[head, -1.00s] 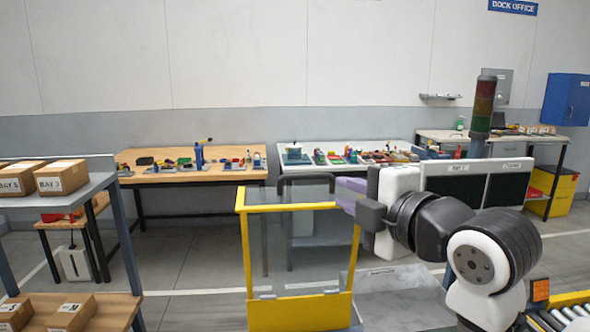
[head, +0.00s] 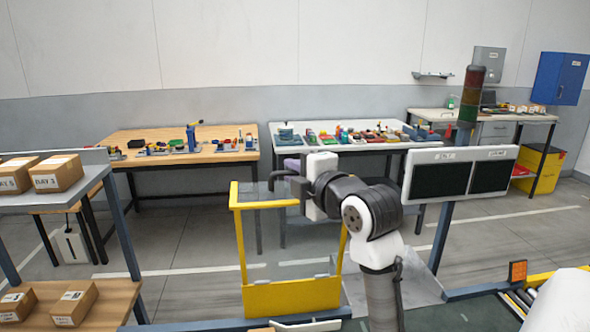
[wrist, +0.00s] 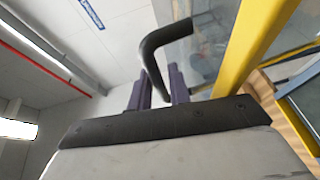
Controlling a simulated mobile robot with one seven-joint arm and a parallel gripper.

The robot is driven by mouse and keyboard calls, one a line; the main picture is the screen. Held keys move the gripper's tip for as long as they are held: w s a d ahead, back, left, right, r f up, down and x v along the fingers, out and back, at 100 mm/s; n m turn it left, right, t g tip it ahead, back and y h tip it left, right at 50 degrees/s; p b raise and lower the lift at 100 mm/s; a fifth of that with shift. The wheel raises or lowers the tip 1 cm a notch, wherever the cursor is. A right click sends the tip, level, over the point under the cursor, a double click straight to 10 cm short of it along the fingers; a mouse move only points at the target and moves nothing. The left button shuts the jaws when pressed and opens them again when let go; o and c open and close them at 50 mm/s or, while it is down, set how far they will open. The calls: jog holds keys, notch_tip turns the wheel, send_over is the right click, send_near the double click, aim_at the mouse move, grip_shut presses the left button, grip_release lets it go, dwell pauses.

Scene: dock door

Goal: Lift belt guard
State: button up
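The belt guard (head: 290,297) is a clear panel in a yellow frame, standing upright at the centre of the head view. A dark bent handle (wrist: 165,38) sits at its top and shows large in the wrist view. My gripper (wrist: 158,88) has purple fingers close together, one on each side of the handle bar, and looks shut on it. In the head view my wrist and arm are at the guard's upper right and hide part of that corner. The guard's yellow edge (wrist: 250,45) is right of the fingers in the wrist view.
A shelf with cartons (head: 55,174) stands at left. A wooden bench (head: 180,145) and a white bench (head: 345,137) with small items are behind the guard. A roller conveyor (head: 520,298) and a signal post (head: 470,95) are at right. Open floor lies behind the guard.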

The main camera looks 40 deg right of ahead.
grip_shut()
